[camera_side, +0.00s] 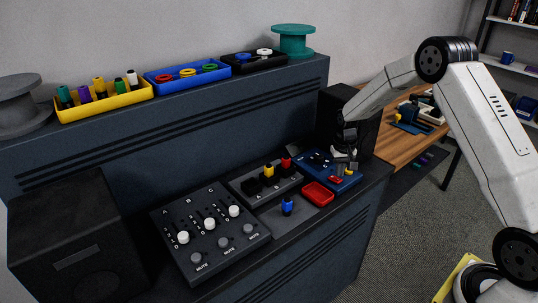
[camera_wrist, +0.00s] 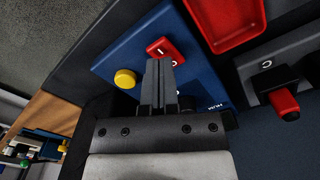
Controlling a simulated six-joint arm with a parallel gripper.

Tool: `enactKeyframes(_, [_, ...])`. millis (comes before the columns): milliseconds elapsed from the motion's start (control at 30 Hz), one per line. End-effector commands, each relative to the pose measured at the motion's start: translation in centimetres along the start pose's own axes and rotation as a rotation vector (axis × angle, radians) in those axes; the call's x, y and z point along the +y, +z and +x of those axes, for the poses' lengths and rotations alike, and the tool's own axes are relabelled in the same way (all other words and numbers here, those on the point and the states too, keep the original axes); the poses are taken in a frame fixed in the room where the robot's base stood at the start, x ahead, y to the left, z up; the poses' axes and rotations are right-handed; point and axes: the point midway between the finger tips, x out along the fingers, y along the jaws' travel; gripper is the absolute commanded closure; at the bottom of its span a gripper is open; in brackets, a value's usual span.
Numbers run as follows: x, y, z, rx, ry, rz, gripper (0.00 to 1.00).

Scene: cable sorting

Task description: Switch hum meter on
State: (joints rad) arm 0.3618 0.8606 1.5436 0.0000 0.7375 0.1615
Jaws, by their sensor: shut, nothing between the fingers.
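The hum meter is a blue box (camera_side: 318,168) at the right end of the console in the side view. In the wrist view its blue panel (camera_wrist: 120,52) carries the letters HUM, a red rocker switch (camera_wrist: 162,46) marked I and O, and a round yellow part (camera_wrist: 125,78). My gripper (camera_wrist: 159,62) is shut and empty, with its fingertips right at the rocker switch; I cannot tell whether they touch it. In the side view my gripper (camera_side: 343,158) is over the meter. The fingers hide part of the switch and the panel behind it.
A red tray (camera_side: 318,194) lies beside the meter. A black speaker (camera_side: 364,138) stands close behind my gripper.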

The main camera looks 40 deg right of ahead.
Motion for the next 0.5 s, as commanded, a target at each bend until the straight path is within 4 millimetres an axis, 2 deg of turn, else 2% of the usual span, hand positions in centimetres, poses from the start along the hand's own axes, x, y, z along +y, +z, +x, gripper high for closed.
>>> enactKeyframes(500, [0.0,-0.01,0.59,0.0,0.0,0.0,1.0])
